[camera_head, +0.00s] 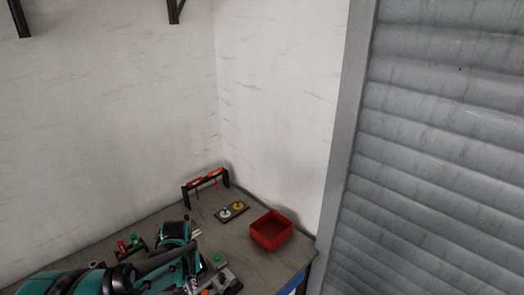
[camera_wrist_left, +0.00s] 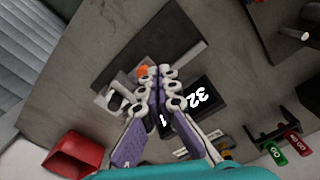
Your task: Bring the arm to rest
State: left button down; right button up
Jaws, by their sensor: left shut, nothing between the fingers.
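My left arm, teal and black, comes in from the lower left in the head view and reaches over the workbench (camera_head: 150,219). My left gripper (camera_wrist_left: 160,78) shows in the wrist view with its white and purple fingers close together and nothing between them. It is above a device with an orange button (camera_wrist_left: 143,71) and a dark block marked "32" (camera_wrist_left: 200,95), partly hidden by the fingers. I cannot tell its height above them. In the head view the gripper's fingertips are hard to make out at the bottom edge. My right gripper is in neither view.
A red bin (camera_head: 271,230) stands near the bench's right edge. Behind are a plate with two round parts (camera_head: 232,211) and a black rack (camera_head: 205,180) with orange-handled tools. Walls and a shutter (camera_head: 440,150) border the bench.

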pick_arm(q)
jog(key=s+d+r+m+t+b, duration=0.3)
jog(key=s+d+r+t, duration=0.4)
jog(key=s, duration=0.6)
notch_tip(320, 180, up, 2)
jog(key=shift+d+r+m, duration=0.1)
jog(key=shift+d+m, duration=0.3)
jog(key=shift+d, duration=0.45)
